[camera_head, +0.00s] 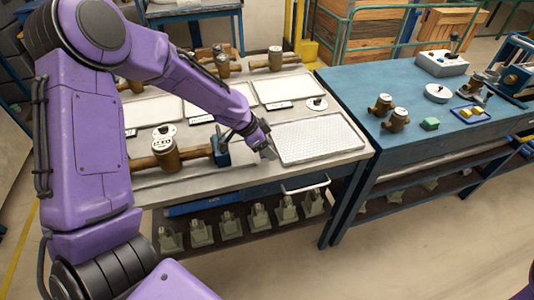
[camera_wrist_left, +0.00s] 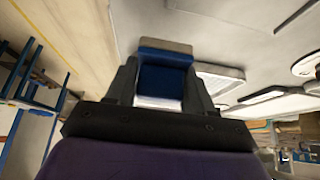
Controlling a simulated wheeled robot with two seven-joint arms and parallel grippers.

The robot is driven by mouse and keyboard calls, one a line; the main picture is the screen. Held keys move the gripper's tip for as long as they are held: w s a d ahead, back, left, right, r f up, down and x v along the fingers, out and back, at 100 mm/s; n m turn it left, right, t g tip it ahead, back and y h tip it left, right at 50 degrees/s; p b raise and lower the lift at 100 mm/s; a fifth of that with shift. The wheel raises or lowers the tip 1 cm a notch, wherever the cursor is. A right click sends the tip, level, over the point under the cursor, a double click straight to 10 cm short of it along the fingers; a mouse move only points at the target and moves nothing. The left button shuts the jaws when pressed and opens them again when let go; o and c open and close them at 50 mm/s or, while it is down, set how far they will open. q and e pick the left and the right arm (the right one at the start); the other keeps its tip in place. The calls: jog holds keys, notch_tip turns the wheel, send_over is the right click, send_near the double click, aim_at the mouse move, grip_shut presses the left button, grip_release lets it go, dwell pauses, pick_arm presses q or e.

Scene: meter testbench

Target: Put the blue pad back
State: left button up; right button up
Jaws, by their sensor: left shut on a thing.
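My left gripper (camera_head: 267,152) is low over the front part of the grey bench, just left of the white perforated tray. In the left wrist view its two dark fingers (camera_wrist_left: 160,82) are shut on a blue block, which I take to be the blue pad (camera_wrist_left: 162,72). The block has a pale edge at its far end and a white strip at its near end. In the head view the pad is mostly hidden by the gripper. I cannot tell whether it touches the bench. My right gripper is not in view.
The white perforated tray (camera_head: 318,138) is right of the gripper. A brass meter (camera_head: 166,150) on a pipe, with a blue clamp (camera_head: 221,150), is to its left. A blue table (camera_head: 400,148) on the right holds small meters, a green block (camera_head: 430,123) and a blue tray (camera_head: 457,110).

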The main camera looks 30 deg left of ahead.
pick_arm(q)
jog(key=shift+f, duration=1.5)
jog(key=shift+s+f, duration=0.1)
jog(key=shift+f, duration=0.05)
jog(key=o, duration=1.1)
jog(key=shift+r, duration=0.35)
jog(key=v, duration=1.1)
jog(key=shift+a+r+b, duration=0.15)
jog(key=shift+r+b, duration=0.15)
jog(key=shift+s, duration=0.15)
